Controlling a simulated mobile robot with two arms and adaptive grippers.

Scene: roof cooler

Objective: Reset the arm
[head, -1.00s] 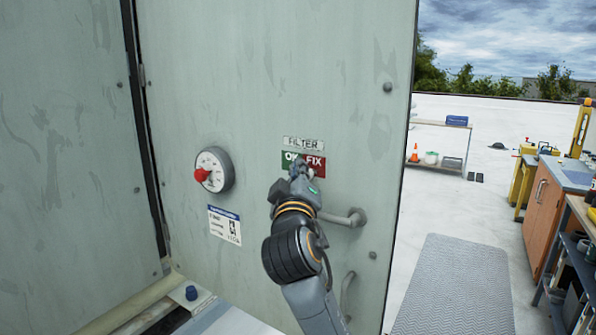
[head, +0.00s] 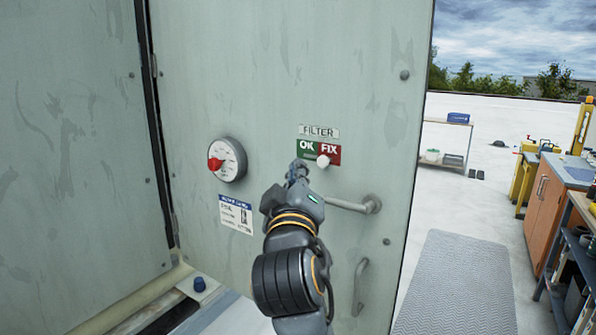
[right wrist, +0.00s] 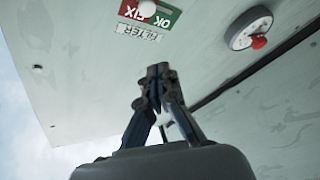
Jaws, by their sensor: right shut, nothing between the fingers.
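My right gripper (head: 298,170) is shut and empty, in front of the cabinet door (head: 270,60). It is just left of and below the green and red OK/FIX plate (head: 306,147). A round white knob (head: 323,161) shows at the FIX side of the plate, clear of the fingers in the head view. In the right wrist view the shut fingers (right wrist: 158,72) point toward the plate (right wrist: 150,14), which appears upside down. My left gripper is out of view.
A gauge with a red knob (head: 228,160) is left of the gripper. A door handle (head: 355,204) juts out close to the right of my wrist. A grey mat (head: 455,285) and an orange cabinet (head: 547,210) lie to the right on the open roof.

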